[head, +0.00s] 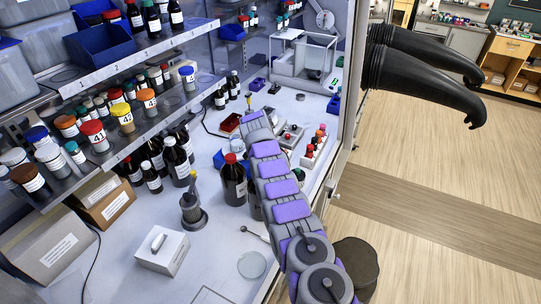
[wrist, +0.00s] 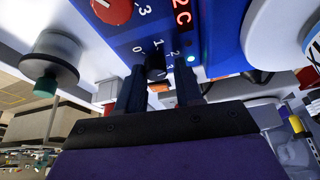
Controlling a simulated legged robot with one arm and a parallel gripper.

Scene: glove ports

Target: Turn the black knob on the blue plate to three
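In the wrist view a blue plate (wrist: 218,35) carries a black knob (wrist: 156,67) with white marks 0, 1, 2 and 3 around it. Which mark the knob points to is not clear. My gripper (wrist: 160,82) is open, with one dark finger on each side of the knob and visible gaps between. I cannot tell whether the fingertips touch the plate. In the head view my gripper (head: 251,118) is at the far end of my purple and grey arm, at the back of the bench. The knob is not discernible there.
A grey round part with a green tip (wrist: 46,85) is at left. In the head view, bottles (head: 234,183) stand beside my arm, and a small bottle rack (head: 313,155) is at its right.

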